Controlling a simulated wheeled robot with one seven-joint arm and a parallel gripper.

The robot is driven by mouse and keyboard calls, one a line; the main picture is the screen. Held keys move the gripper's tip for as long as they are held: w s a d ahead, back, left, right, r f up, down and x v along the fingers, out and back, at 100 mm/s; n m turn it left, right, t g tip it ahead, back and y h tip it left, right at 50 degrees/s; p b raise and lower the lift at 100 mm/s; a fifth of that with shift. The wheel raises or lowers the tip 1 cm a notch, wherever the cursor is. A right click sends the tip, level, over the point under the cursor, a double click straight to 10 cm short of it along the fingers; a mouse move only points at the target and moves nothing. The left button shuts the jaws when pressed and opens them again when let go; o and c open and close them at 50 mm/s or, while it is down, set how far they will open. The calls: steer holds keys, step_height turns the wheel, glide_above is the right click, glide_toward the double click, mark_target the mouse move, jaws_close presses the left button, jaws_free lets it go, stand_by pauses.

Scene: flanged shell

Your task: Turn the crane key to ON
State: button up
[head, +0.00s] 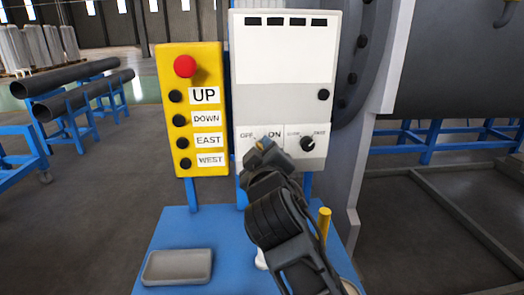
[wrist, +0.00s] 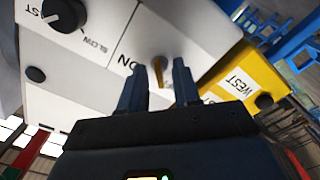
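The crane key (head: 261,143) is a small brass-coloured piece on the lower left of the white control box (head: 284,100). It sits between the OFF label (head: 246,135) and the ON label (head: 274,134). In the wrist view the key (wrist: 157,72) stands between the two dark fingers of my gripper (wrist: 158,85), with a gap showing on both sides. My gripper (head: 265,149) is open around the key, close to the panel. In the head view the gripper hides the lower part of the key and its base.
A yellow pendant (head: 192,110) with a red button and UP, DOWN, EAST and WEST buttons hangs just left. A SLOW/FAST knob (head: 307,143) is right of the key. A blue stand (head: 190,230) with a grey tray (head: 178,267) and a yellow rod (head: 323,222) is below.

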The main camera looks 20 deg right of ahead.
jaws_close()
steer(key=shift+b, duration=0.3)
steer(key=shift+m+b, duration=6.65)
steer(key=shift+m, duration=2.15)
jaws_free()
